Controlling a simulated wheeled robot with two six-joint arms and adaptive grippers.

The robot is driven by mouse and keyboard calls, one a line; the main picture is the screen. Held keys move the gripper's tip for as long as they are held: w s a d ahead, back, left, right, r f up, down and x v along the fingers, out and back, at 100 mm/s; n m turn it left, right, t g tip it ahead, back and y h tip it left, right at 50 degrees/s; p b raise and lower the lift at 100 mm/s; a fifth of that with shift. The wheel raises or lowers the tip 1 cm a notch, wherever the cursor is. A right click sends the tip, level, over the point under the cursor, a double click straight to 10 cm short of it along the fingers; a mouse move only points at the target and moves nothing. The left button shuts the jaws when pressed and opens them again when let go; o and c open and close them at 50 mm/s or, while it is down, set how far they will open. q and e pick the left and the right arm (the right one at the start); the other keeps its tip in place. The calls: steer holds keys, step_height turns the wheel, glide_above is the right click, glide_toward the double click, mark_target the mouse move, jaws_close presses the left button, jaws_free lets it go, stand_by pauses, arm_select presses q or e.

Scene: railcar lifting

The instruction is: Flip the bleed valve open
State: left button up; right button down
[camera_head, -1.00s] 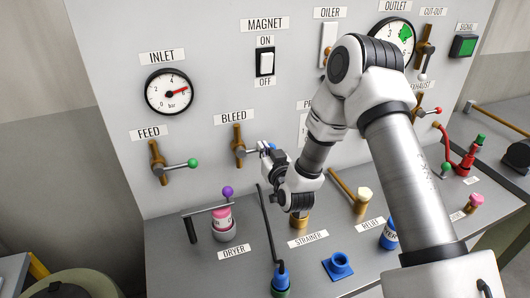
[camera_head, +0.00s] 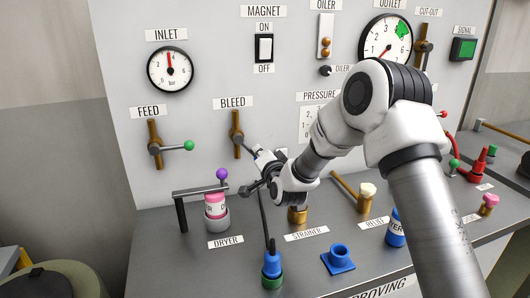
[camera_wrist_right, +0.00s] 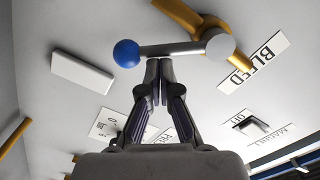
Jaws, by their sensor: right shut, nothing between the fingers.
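The bleed valve (camera_head: 236,126) has an upright brass body on the panel under the BLEED label. Its grey lever slants down to the right in the head view, and my right gripper hides its ball end. In the right wrist view the lever (camera_wrist_right: 175,48) runs from a round grey hub (camera_wrist_right: 220,47) to a blue ball (camera_wrist_right: 126,53). My right gripper (camera_head: 257,151) is shut and empty. In the wrist view its fingertips (camera_wrist_right: 158,62) sit right at the lever, near the ball; I cannot tell whether they touch. My left gripper is not in view.
The feed valve (camera_head: 155,148) with its green knob is to the left. Below are the dryer (camera_head: 215,205), a blue cup with a black rod (camera_head: 271,264) and a blue funnel-like part (camera_head: 338,259) on the bench. The magnet switch (camera_head: 264,48) is above right.

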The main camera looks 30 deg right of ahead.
steer(key=a+f+m+b, duration=0.1)
steer(key=m+b, duration=0.1)
steer(key=a+m+b, duration=0.1)
steer(key=m+b, duration=0.1)
steer(key=b, duration=0.1)
steer(key=w+a+f+m+b, duration=0.1)
steer(key=m+b, duration=0.1)
steer(key=b, duration=0.1)
steer(key=shift+a+f, duration=0.1)
steer(key=shift+f, duration=0.2)
stand_by(0.5)
